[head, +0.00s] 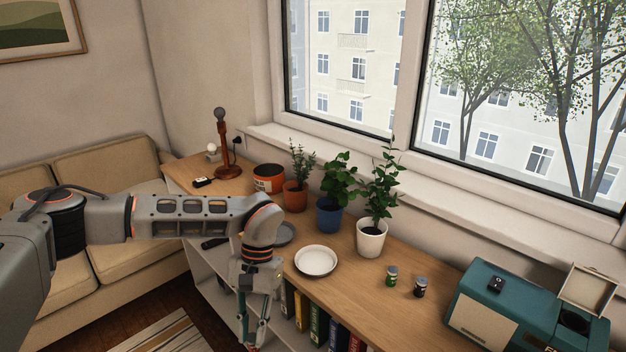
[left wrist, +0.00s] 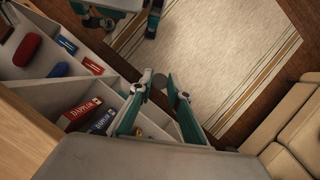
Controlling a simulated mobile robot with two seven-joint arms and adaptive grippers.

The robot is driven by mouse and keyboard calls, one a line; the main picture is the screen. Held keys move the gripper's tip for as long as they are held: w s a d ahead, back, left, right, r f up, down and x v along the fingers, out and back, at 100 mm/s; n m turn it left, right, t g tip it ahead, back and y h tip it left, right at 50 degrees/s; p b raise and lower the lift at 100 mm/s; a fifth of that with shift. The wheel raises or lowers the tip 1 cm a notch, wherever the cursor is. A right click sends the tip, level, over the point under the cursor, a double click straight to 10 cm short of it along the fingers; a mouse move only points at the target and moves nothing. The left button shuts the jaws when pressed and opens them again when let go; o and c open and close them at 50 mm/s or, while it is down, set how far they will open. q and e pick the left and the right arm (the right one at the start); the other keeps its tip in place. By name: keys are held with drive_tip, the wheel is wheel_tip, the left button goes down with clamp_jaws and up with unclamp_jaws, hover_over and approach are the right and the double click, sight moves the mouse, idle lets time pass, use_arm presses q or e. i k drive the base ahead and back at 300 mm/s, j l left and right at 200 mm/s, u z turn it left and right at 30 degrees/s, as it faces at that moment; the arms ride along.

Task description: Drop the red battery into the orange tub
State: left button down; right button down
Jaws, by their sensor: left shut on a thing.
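The orange tub (head: 268,180) stands on the wooden top near its far end, with a dark inside and a pale label. My left gripper (head: 254,338) hangs low in front of the shelf unit, below the top and well away from the tub. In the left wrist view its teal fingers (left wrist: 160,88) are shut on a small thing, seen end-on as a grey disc. A bit of red shows at the fingertips in the head view, so I take it for the red battery (left wrist: 159,82); most of it is hidden.
A white plate (head: 316,262), two small jars (head: 392,276) and a teal machine (head: 514,306) are on the top. Potted plants (head: 330,190) stand by the window, beside the tub. A lamp-like stand (head: 221,145) is behind it. Books (head: 302,312) fill the shelf below.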

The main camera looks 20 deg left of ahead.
sight(265, 186)
drive_tip(key=j+z, duration=0.8)
drive_tip(key=j, duration=0.25)
drive_tip(key=k+j+z, duration=0.2)
drive_tip(key=j, duration=0.25)
drive_tip(key=k+j, duration=0.1)
drive_tip(key=j, duration=0.7)
drive_tip(key=k+j+z, duration=0.1)
drive_tip(key=j, duration=0.3)
drive_tip(key=k+j, duration=0.15)
drive_tip(key=j, duration=0.25)
